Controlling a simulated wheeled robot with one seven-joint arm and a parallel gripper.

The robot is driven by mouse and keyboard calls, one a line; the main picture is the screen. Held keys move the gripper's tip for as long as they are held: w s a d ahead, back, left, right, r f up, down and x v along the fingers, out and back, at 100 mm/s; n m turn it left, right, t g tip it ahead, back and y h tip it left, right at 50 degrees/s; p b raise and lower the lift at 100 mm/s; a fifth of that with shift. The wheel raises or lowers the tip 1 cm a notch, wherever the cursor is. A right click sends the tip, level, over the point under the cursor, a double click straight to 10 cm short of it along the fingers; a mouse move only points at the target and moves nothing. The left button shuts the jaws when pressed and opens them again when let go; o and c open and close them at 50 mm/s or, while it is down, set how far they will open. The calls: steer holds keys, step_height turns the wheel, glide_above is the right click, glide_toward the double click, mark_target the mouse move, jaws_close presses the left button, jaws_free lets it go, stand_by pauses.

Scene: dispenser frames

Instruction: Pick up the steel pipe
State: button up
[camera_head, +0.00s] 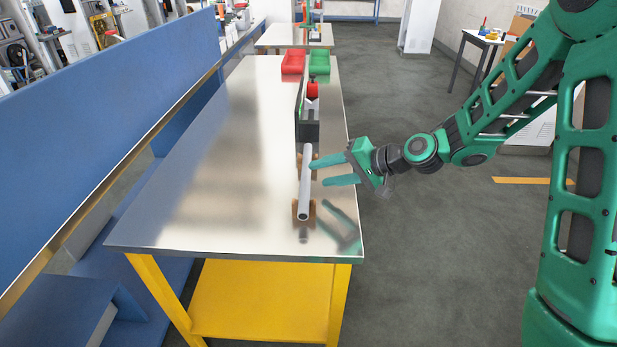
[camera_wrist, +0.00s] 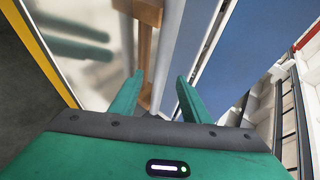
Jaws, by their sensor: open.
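The steel pipe (camera_head: 305,185) is a long grey tube with an open near end. It lies lengthwise along the right side of the metal table, on wooden supports (camera_head: 304,212). In the wrist view the pipe (camera_wrist: 170,50) runs lengthwise between the lines of my two fingers. My gripper (camera_head: 318,174) is open and empty, with green fingers pointing left at the pipe from its right side. The upper fingertip overlaps the pipe's edge in the head view; I cannot tell whether it touches. My fingers also show in the wrist view (camera_wrist: 160,78).
The shiny table (camera_head: 210,150) is bare left of the pipe. A dark open holder (camera_head: 308,130) with a red-topped item stands just behind the pipe. Red (camera_head: 293,62) and green (camera_head: 319,63) bins sit at the far end. A blue partition (camera_head: 110,110) runs along the left.

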mark_target(306, 176)
steer(key=x, duration=0.4)
steer(key=shift+s+a, duration=0.1)
steer(key=shift+a, duration=0.05)
steer(key=shift+c, duration=0.4)
jaws_close()
steer(key=shift+r, duration=0.1)
steer(key=shift+r, duration=0.15)
